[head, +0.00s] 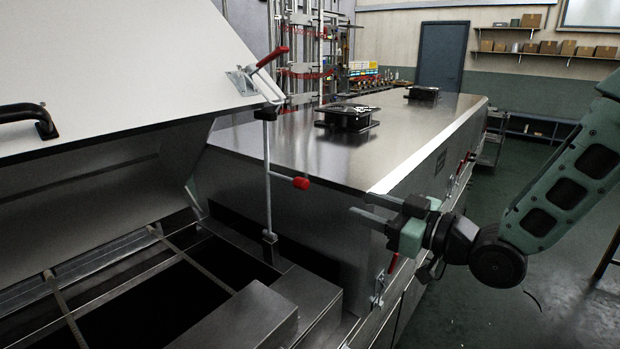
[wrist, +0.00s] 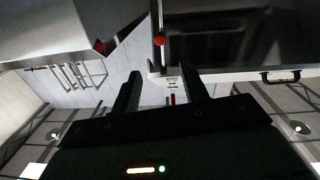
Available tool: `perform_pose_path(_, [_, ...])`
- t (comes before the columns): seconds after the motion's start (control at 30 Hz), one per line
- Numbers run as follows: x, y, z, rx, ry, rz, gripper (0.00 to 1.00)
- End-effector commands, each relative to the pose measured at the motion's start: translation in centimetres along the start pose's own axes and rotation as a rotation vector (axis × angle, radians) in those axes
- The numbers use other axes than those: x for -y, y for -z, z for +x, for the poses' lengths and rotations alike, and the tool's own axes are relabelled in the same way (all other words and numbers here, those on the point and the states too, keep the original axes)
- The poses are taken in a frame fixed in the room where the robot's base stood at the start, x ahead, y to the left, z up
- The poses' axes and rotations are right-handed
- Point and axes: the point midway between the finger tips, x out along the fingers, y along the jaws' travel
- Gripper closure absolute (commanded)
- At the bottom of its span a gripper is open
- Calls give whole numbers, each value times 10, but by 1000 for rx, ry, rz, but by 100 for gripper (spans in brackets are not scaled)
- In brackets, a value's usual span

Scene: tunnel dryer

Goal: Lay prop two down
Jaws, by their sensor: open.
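A thin grey prop (head: 267,185) stands upright in the head view, between the dryer's lower edge and the raised lid (head: 100,75). It has a black cap at its top and a red knob (head: 301,183) on a short side arm. The same prop (wrist: 152,10) and its red knob (wrist: 159,38) show in the wrist view, beyond my fingers. My gripper (head: 362,206) is open and empty, to the right of the prop and apart from it. Its fingers (wrist: 159,82) also show in the wrist view. I cannot tell whether this is prop two.
The lid has a black handle (head: 28,118) and a red-handled clamp (head: 272,57). Below it is an open bay with crossbars (head: 140,247). The closed dryer top (head: 290,140) carries black fan units (head: 347,117). A red-handled latch (head: 378,285) sits below my gripper. Floor is free at right.

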Motion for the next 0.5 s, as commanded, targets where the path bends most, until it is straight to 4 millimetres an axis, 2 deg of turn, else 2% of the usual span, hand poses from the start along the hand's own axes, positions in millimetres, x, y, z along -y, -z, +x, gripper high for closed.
perform_pose_path(0.5, [1, 2, 105, 2, 1, 4, 56])
